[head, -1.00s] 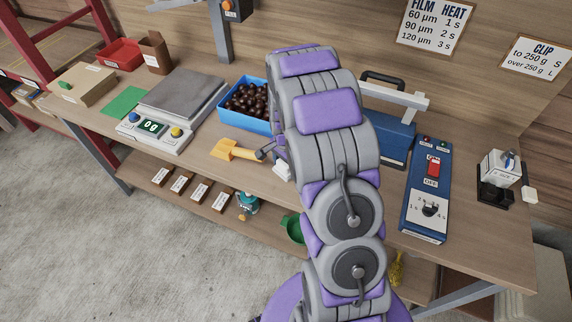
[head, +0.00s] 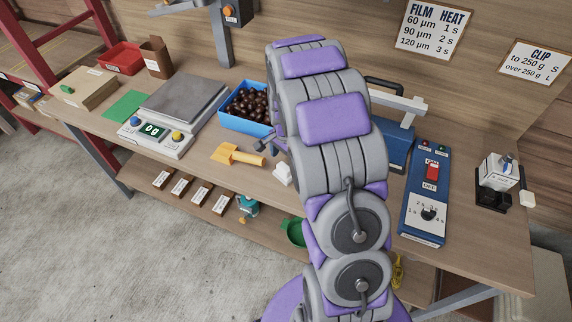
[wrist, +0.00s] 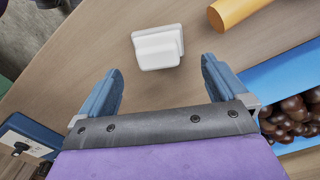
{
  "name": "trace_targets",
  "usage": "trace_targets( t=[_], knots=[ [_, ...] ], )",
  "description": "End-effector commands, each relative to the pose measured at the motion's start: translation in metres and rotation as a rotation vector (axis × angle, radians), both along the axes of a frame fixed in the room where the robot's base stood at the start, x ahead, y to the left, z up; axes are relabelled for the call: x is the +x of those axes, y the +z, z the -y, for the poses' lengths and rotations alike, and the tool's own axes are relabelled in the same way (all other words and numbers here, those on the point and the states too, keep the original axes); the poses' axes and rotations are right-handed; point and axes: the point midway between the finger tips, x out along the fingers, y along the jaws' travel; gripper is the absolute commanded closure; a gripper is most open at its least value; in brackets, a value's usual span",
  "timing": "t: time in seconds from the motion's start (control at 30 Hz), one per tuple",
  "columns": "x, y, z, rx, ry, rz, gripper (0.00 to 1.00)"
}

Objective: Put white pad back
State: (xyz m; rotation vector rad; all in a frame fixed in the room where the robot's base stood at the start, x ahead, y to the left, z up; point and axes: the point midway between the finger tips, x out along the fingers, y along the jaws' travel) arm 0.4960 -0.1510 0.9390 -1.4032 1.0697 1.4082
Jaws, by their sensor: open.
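The white pad (wrist: 158,47) lies on the wooden bench, a small block with a raised grip on top. In the head view the white pad (head: 282,174) is near the front edge, beside my arm. My gripper (wrist: 160,70) is open and empty. In the wrist view the pad is just beyond and between the two blue fingertips, apart from them. In the head view my arm hides most of the gripper.
A yellow scoop (head: 236,155) lies left of the pad, with a blue crate (head: 247,127) of chestnuts behind it. A blue sealer (head: 397,150) and a blue control box (head: 427,195) stand right. A black holder (head: 492,199) is at the far right.

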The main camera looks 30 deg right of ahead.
Motion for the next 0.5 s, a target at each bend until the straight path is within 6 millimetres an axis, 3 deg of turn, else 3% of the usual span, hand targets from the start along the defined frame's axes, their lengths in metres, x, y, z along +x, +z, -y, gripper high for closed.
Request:
trace_targets(
  t=[0.03, 0.2, 0.37, 0.5],
  knots=[
    [0.0, 0.015, 0.0, -0.001, 0.0, 0.002, 0.01],
    [0.0, 0.047, 0.0, -0.001, 0.0, 0.0, 0.01],
    [-0.002, 0.066, -0.002, 0.0, 0.007, -0.002, 0.01],
    [-0.016, 0.086, -0.015, 0.001, 0.08, -0.007, 0.01]
  ],
)
